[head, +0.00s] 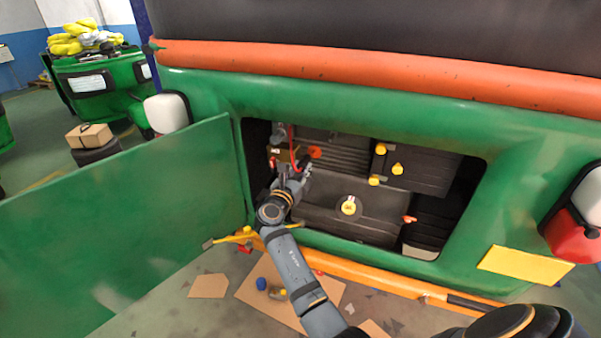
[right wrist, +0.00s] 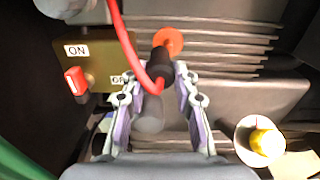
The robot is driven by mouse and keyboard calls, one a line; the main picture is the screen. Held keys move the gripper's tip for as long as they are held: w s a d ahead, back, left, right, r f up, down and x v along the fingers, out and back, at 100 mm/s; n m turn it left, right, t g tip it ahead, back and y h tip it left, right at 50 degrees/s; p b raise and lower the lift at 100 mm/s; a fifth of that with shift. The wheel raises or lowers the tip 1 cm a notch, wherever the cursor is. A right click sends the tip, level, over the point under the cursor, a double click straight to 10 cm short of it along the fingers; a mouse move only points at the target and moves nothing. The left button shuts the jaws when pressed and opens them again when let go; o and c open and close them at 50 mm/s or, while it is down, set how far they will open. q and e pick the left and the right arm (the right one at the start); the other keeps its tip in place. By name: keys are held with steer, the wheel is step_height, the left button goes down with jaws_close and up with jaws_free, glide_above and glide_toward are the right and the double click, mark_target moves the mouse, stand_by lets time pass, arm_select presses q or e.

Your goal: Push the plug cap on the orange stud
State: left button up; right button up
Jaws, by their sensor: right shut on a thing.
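The orange stud (head: 314,152) is on the dark ribbed unit inside the open bay of the green vehicle. It also shows as an orange disc in the right wrist view (right wrist: 172,38). My right gripper (head: 302,170) reaches into the bay just below and left of the stud. In the right wrist view its fingers (right wrist: 158,100) are closed around the dark plug cap (right wrist: 160,62), which has a red cable (right wrist: 130,52). The cap's far end overlaps the stud's lower edge in that view; I cannot tell whether they touch. My left gripper is not in view.
A red switch (right wrist: 76,80) on an ON/OFF plate (right wrist: 100,62) sits left of the cap. A yellow cap (head: 348,205) and several yellow knobs lie right. The green door panel (head: 130,225) stands open at left. Cardboard (head: 209,286) lies on the floor.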

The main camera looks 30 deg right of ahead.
steer(key=shift+d+r+p, duration=0.2)
steer(key=shift+d+p, duration=0.2)
steer(key=shift+d, duration=0.1)
steer(key=shift+d+r+p, duration=0.2)
steer(key=shift+d+p, duration=0.2)
steer(key=shift+d, duration=0.1)
stand_by(0.4)
steer(key=shift+w+d, duration=0.15)
steer(key=shift+w, duration=0.05)
stand_by(0.7)
steer(key=shift+w+d, duration=0.2)
stand_by(0.8)
steer(key=o, duration=1.1)
steer(key=shift+o, duration=0.2)
steer(key=shift+c, duration=0.6)
